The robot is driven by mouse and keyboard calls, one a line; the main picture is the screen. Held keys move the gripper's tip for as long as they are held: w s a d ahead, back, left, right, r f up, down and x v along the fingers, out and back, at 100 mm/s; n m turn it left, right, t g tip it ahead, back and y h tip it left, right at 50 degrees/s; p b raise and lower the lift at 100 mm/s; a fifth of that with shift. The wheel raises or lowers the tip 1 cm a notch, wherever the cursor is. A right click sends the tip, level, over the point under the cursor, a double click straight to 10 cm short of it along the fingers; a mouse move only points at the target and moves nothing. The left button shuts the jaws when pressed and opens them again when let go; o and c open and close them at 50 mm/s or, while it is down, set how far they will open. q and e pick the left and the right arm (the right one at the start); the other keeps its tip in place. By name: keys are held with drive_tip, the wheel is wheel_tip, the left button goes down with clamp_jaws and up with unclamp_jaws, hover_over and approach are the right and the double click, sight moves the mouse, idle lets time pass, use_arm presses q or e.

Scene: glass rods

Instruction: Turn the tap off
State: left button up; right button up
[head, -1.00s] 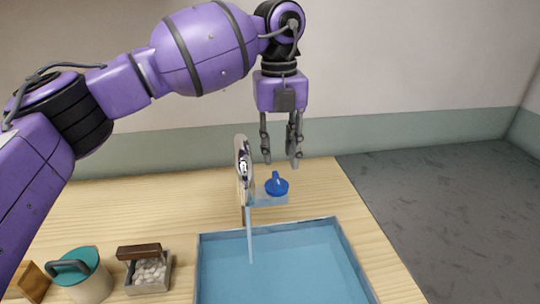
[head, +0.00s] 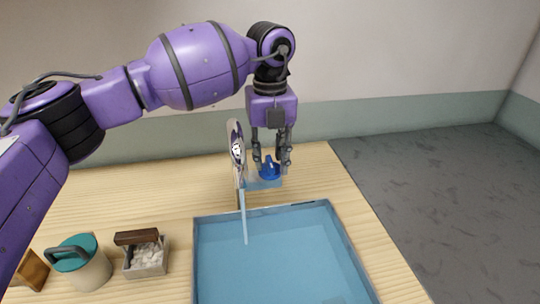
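The tap's curved chrome spout (head: 237,150) stands at the back edge of the blue basin. A stream of water (head: 244,222) runs from it into the basin. The blue tap handle (head: 269,170) sits on a light blue block (head: 264,184) just right of the spout. My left gripper (head: 271,170) points down at the handle, its fingers apart on either side of it. I cannot tell whether the fingers touch the handle. My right gripper is not in view.
The blue basin (head: 196,250) takes up the front middle of the wooden table (head: 130,195). At the front left stand a teal-lidded pot (head: 85,268) and a grey box of pale stones with a brown handle (head: 146,258). Bare floor lies to the right.

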use_arm(q)
clamp_jaws()
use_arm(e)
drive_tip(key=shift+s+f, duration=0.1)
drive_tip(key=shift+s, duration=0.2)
use_arm(q)
drive_tip(key=shift+r, duration=0.1)
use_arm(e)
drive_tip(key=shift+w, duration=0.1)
use_arm(q)
drive_tip(key=m+p, duration=0.1)
drive_tip(key=m, duration=0.1)
drive_tip(key=shift+r+m, duration=0.1)
drive_tip(key=shift+m, duration=0.3)
drive_tip(key=m+p, duration=0.1)
drive_tip(key=m, duration=0.1)
drive_tip(key=shift+m, duration=0.4)
drive_tip(key=shift+m+p, duration=0.35)
drive_tip(key=shift+m, duration=0.45)
drive_tip(key=m, duration=0.4)
drive_tip(key=shift+m, duration=0.3)
drive_tip(key=m, duration=0.6)
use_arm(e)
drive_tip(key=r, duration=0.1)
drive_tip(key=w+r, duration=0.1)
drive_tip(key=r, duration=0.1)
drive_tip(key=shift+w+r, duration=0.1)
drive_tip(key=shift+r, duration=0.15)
